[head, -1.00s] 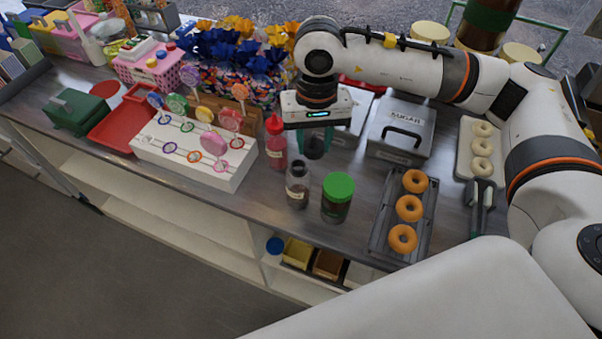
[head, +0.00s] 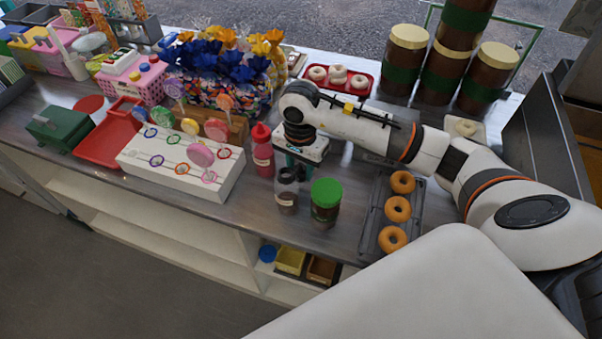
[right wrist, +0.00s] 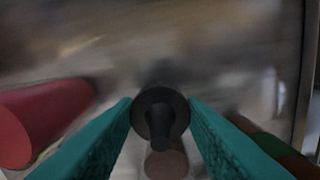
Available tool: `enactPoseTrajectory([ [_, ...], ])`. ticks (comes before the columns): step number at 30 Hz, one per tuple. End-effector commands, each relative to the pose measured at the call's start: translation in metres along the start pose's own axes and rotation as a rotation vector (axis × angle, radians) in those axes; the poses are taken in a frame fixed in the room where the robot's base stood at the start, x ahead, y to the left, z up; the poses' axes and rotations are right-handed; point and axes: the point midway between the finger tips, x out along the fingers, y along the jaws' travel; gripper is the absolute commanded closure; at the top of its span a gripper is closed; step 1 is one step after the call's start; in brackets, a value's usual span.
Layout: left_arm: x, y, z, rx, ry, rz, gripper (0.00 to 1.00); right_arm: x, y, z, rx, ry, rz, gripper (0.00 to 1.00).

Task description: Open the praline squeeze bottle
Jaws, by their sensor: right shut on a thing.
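The praline squeeze bottle (head: 287,193) is a clear bottle with brown filling, upright on the counter between the red squeeze bottle (head: 263,152) and the green-lidded jar (head: 325,206). My right gripper (head: 298,166) is just above and behind it. In the right wrist view its teal fingers (right wrist: 160,118) are shut on a dark round cap with a nozzle (right wrist: 160,112). A brownish round patch below the cap looks like the bottle. The cap looks apart from the bottle, though the gap is hard to judge. My left gripper is not in view.
A white lollipop stand (head: 185,172) is to the left. A dark rack of doughnuts (head: 372,217) is to the right, partly under my arm. Tall brown jars (head: 440,75) and a red doughnut tray (head: 361,88) stand behind. The counter's front edge is close to the bottle.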

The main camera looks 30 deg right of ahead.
Motion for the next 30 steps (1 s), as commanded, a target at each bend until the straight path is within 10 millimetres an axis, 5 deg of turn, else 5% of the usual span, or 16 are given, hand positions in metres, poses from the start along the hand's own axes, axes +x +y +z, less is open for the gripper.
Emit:
enactPoseTrajectory([
  [9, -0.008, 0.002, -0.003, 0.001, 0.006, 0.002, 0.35, 0.036, 0.0, -0.001, -0.001, 0.002, -0.001, 0.9],
  [21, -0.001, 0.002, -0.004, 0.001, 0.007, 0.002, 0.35, 0.043, 0.0, 0.0, -0.002, -0.001, 0.001, 0.9],
  [22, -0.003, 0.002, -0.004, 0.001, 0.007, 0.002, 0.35, 0.042, 0.0, 0.0, -0.002, 0.0, 0.001, 0.58],
  [24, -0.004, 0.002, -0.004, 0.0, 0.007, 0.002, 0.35, 0.041, 0.0, 0.0, -0.002, 0.0, 0.001, 0.47],
  [30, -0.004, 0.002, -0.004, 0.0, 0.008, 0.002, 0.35, 0.041, 0.0, 0.0, -0.002, 0.0, 0.001, 0.41],
])
